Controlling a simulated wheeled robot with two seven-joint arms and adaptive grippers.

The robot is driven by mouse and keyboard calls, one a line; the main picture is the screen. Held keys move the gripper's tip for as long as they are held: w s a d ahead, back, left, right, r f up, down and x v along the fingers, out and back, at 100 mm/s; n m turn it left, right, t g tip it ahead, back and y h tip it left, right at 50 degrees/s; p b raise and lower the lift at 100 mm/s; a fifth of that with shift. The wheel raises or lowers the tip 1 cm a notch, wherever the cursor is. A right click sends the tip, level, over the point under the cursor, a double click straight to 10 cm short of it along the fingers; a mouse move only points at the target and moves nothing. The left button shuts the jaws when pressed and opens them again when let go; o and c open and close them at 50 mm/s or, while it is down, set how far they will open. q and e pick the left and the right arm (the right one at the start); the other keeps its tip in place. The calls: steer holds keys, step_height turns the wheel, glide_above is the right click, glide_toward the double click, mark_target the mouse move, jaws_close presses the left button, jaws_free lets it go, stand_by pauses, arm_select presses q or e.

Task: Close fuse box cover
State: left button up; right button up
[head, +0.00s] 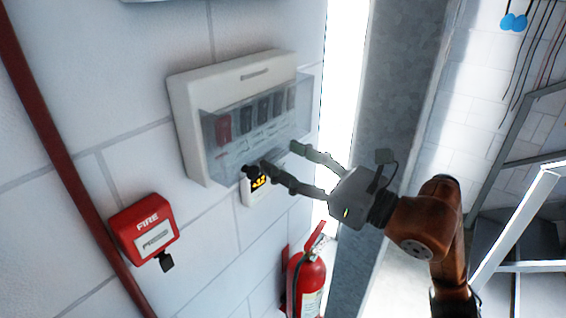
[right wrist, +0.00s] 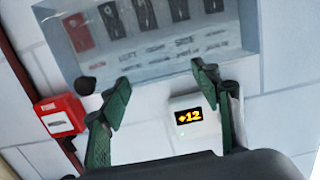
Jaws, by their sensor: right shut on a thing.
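The white fuse box (head: 185,105) is mounted on the tiled wall, with a red switch and several dark ones. Its clear cover (head: 228,152) lies in front of the switches and reaches past the box's right edge, so it appears to stand out from the box. The cover also shows in the right wrist view (right wrist: 200,47). My right gripper (head: 280,158) is at the cover's lower edge, shut on it with its fingers well apart. The exact contact is hard to see. In the right wrist view both fingertips (right wrist: 161,74) point at this edge. My left gripper is not in view.
A small black knob (right wrist: 85,85) sits left of the fingers. A red fire call point (head: 143,228), a red pipe (head: 55,155) and a fire extinguisher (head: 308,275) are nearby. A grey pillar (head: 385,90) stands right.

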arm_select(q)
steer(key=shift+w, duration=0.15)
arm_select(e)
steer(key=o, duration=1.4)
steer(key=shift+w, duration=0.1)
steer(key=shift+c, duration=0.2)
steer(key=o, duration=0.3)
steer(key=shift+a, duration=0.15)
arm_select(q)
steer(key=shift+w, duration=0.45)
arm_select(e)
steer(key=shift+o, duration=0.2)
steer(key=v, duration=1.2)
steer(key=shift+w, duration=0.1)
